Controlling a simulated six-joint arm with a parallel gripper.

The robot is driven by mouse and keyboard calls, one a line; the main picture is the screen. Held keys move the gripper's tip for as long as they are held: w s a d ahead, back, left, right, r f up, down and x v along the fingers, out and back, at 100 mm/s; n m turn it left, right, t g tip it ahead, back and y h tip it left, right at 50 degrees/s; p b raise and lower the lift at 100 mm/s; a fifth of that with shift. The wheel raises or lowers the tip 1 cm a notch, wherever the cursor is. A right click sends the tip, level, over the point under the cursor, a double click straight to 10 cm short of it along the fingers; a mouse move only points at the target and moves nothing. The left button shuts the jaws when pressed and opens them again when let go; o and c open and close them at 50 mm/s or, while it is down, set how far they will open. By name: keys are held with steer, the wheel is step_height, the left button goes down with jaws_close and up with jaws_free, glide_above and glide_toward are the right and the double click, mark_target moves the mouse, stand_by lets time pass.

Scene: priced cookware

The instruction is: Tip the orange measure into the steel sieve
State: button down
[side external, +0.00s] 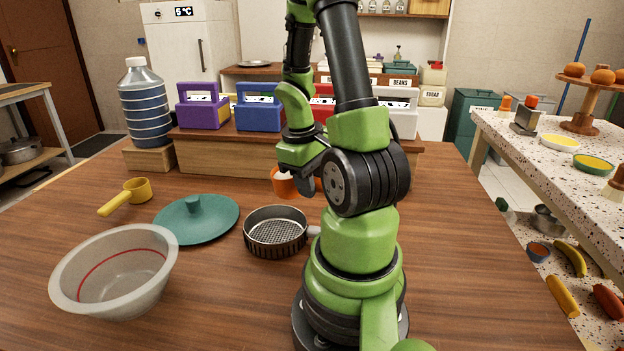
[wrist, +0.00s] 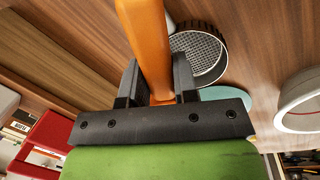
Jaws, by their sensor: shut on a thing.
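The orange measure (side external: 285,187) is held above the table, behind and a little above the steel sieve. Something pale shows at its mouth, too small to make out. My gripper (side external: 303,165) is shut on its handle; in the wrist view the orange handle (wrist: 148,45) runs between the two fingers of my gripper (wrist: 157,82). The measure's cup is not clear in that view. The steel sieve (side external: 276,238), round with a dark ribbed wall and mesh floor, sits on the table. It also shows in the wrist view (wrist: 203,52), right of the handle.
A teal lid (side external: 190,224), a yellow measure (side external: 138,190) and a translucent bowl (side external: 82,262) with a red line lie left of the sieve. A wooden riser (side external: 225,152) with coloured boxes and a blue-banded bottle (side external: 145,105) stand behind.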

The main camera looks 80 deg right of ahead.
steer(key=shift+w+f+g+h, duration=0.15)
steer(key=shift+g+h, duration=0.2)
steer(key=shift+g, duration=0.25)
steer(key=shift+w+f+g+h, duration=0.15)
steer(key=shift+g+h, duration=0.2)
steer(key=shift+g, duration=0.25)
steer(key=g, duration=0.1)
steer(key=g+h, duration=0.1)
steer(key=r+g, duration=0.1)
steer(key=shift+w+a+h, duration=0.3)
steer(key=shift+h, duration=0.1)
steer(key=shift+w+a+f+g+h, duration=0.2)
steer(key=shift+w+a+g+h, duration=0.25)
steer(key=shift+w+g+h, duration=0.9)
steer(key=shift+w+a+f+g+h, duration=0.2)
steer(key=shift+a+g+h, duration=0.4)
steer(key=shift+g, duration=1.6)
steer(key=shift+w+a+f+g+h, duration=0.3)
steer(key=shift+w+g+h, duration=0.65)
steer(key=shift+g, duration=0.8)
steer(key=shift+s+r, duration=0.15)
